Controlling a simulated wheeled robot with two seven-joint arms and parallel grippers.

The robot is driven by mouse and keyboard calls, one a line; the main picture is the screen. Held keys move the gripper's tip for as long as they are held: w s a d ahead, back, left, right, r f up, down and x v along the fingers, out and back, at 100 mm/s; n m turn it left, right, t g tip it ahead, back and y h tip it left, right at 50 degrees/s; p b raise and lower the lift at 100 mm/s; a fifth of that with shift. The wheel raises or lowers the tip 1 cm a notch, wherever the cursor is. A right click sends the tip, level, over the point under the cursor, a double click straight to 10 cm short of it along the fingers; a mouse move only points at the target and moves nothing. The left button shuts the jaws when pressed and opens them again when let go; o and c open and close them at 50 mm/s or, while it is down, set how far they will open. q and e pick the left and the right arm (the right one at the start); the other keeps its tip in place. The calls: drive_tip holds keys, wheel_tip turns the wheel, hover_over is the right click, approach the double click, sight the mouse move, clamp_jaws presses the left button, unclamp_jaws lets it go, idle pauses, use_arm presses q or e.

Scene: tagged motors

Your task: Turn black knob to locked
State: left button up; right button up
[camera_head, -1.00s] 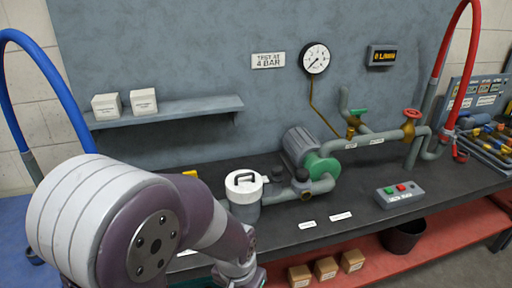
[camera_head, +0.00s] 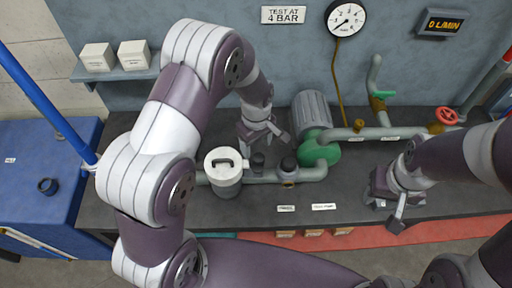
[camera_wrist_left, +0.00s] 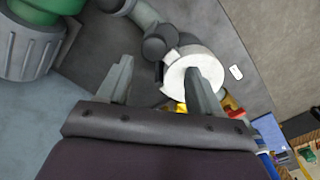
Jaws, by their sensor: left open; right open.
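A small black knob (camera_head: 257,160) stands on the pipe just right of the white-lidded canister (camera_head: 223,180). A second dark round cap (camera_head: 289,164) sits further right on the same pipe. I cannot tell for certain which is the task's knob, and no locked mark is readable. My left gripper (camera_head: 266,140) is open and empty, just behind these parts. In the left wrist view its spread fingers (camera_wrist_left: 160,70) point toward the dark knob (camera_wrist_left: 154,47) and the white lid (camera_wrist_left: 198,62); one finger overlaps the lid. My right gripper (camera_head: 386,212) is open over the bench's right front.
A green and grey pump (camera_head: 320,150) stands right of my left gripper. A pipe with a red handwheel (camera_head: 446,116) runs to the right. Two labels (camera_head: 323,207) lie on the front of the dark bench. A shelf with two white boxes (camera_head: 134,55) is at back left.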

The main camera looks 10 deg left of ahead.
sight(258, 156)
use_arm(q)
drive_tip(key=f, duration=0.1)
drive_tip(key=f+p, duration=0.1)
drive_tip(key=f, duration=0.1)
drive_tip(key=w+f, duration=0.1)
drive_tip(key=f, duration=0.1)
drive_tip(key=shift+w+d+f, duration=0.1)
drive_tip(key=shift+d+f, duration=0.1)
drive_tip(key=shift+d, duration=0.15)
drive_tip(key=shift+f, duration=0.25)
drive_tip(key=shift+s+a+f, duration=0.1)
drive_tip(key=shift+s+f, duration=0.05)
drive_tip(key=shift+s, duration=0.3)
drive_tip(key=shift+w+f, duration=0.1)
drive_tip(key=shift+w, duration=0.1)
drive_tip(key=shift+c, duration=0.6)
drive_tip(key=shift+w, duration=0.1)
drive_tip(key=c, duration=0.9)
drive_tip(key=shift+c, duration=0.2)
use_arm(e)
drive_tip(key=shift+w+d+r, duration=0.2)
drive_tip(key=shift+w+r, duration=0.05)
drive_tip(key=shift+r, duration=0.2)
drive_tip(key=shift+w+d+r, duration=0.15)
drive_tip(key=shift+w+r, duration=0.05)
drive_tip(key=shift+r, duration=0.25)
